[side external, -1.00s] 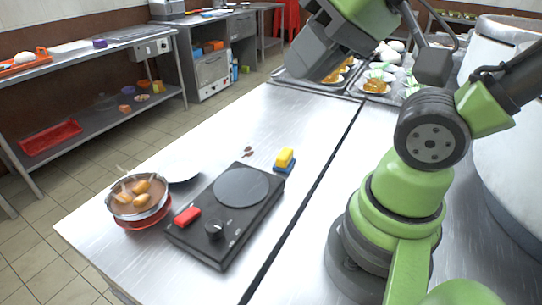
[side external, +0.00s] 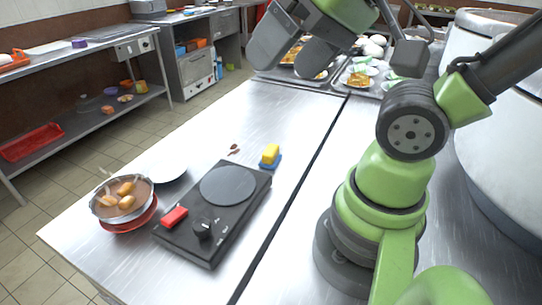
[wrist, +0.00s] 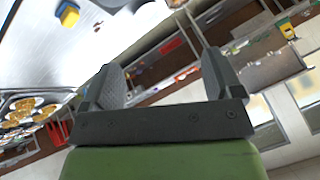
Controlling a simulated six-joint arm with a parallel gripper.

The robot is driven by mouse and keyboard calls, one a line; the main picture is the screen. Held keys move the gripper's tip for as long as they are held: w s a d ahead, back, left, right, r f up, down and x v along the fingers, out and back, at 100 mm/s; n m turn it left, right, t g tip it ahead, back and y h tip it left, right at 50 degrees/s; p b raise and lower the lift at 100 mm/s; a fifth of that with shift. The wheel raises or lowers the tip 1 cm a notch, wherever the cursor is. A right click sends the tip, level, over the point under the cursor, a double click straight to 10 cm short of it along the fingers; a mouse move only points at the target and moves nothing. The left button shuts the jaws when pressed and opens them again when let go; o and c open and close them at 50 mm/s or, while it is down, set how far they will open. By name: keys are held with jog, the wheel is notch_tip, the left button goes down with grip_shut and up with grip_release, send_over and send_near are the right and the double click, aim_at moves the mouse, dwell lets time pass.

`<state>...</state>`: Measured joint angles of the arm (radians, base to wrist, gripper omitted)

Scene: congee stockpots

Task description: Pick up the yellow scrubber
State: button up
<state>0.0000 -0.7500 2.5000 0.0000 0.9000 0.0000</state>
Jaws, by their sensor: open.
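The yellow scrubber (side external: 270,153) sits on a small blue base (side external: 271,164) on the steel table, just behind the hot plate in the side view. In the wrist view the scrubber (wrist: 69,18) shows near the top left corner, beside the blue base (wrist: 62,8). My gripper (side external: 290,55) is raised above the far end of the table, well apart from the scrubber. Its two fingers (wrist: 165,82) are spread in the wrist view with nothing between them.
A black hot plate (side external: 215,215) with a red block (side external: 174,216) stands in front of the scrubber. A pot with brown contents (side external: 123,202) is at left. Trays of food (side external: 340,75) lie at the back. Table around the scrubber is mostly clear.

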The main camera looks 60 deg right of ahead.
jog(key=shift+o, duration=0.3)
jog(key=m+g+h, duration=0.2)
jog(key=m+g, duration=0.5)
jog(key=m, duration=2.3)
send_over(268, 148)
jog(key=f, duration=2)
jog(key=shift+w+a, duration=0.15)
jog(key=shift+w, duration=0.05)
jog(key=shift+m, duration=0.6)
jog(key=f, duration=0.5)
jog(key=shift+s+d+f, duration=0.1)
jog(key=shift+d+f, duration=0.1)
jog(key=shift+s+a+f, duration=0.15)
jog(key=shift+f, duration=2.55)
jog(key=c, duration=1)
